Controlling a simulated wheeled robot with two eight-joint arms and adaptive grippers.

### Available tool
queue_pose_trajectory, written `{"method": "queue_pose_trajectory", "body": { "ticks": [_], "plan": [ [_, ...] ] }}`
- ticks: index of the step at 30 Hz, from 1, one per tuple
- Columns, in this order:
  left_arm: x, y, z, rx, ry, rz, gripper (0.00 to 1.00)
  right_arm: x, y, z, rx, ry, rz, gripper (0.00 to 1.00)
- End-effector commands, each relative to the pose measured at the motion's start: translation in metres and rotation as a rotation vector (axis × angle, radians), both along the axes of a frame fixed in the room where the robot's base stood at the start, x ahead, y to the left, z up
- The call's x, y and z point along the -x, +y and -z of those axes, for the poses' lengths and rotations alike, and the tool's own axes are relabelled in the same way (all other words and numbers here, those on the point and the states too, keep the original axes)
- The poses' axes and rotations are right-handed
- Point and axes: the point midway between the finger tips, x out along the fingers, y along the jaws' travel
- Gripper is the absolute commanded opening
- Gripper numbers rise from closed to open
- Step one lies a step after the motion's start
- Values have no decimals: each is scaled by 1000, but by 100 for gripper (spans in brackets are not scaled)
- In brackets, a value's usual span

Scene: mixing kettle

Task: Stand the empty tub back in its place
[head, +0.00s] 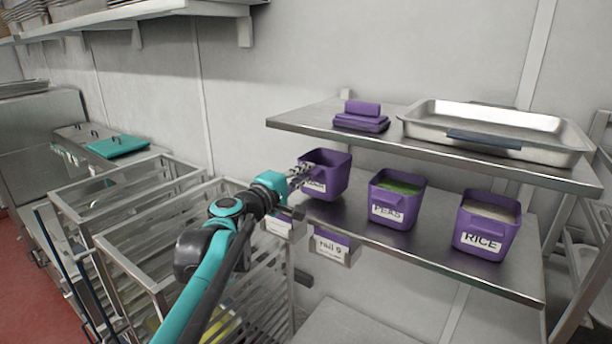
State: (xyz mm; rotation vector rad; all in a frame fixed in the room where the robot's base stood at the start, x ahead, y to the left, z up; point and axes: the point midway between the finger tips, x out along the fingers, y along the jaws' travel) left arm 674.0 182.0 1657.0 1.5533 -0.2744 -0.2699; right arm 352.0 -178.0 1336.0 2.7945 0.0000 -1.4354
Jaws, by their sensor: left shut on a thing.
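A purple tub (328,172) with a partly hidden white label is at the left end of the lower shelf's row. Its visible inside wall is bare, and its floor is hidden. My left gripper (301,174) is shut on this tub at its left side. The tub looks upright, at or just above the lower steel shelf (420,252); I cannot tell whether it touches. To its right stand a purple PEAS tub (394,216) with green contents and a purple RICE tub (484,246) with pale contents. My right gripper is out of view.
The upper shelf (388,138) overhangs the tubs, holding a steel tray (561,147) and purple lids (361,123). A labelled holder (331,246) hangs at the lower shelf's front edge.

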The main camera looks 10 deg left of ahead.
Motion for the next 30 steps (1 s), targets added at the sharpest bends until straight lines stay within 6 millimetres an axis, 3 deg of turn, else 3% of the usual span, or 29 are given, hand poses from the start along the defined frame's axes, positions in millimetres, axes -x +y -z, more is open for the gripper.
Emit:
{"method": "queue_pose_trajectory", "body": {
  "ticks": [3, 15, 18, 30],
  "plan": [
    [-3, -1, 10, 0, 0, 0, 0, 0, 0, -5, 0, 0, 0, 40],
    [-4, -1, 17, 0, 0, 0, 0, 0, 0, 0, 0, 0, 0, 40],
    [-4, -1, 16, 0, 0, 0, 27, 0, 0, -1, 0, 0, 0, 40],
    [0, 0, 11, 0, 0, -1, 27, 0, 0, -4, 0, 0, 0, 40]
  ]
}}
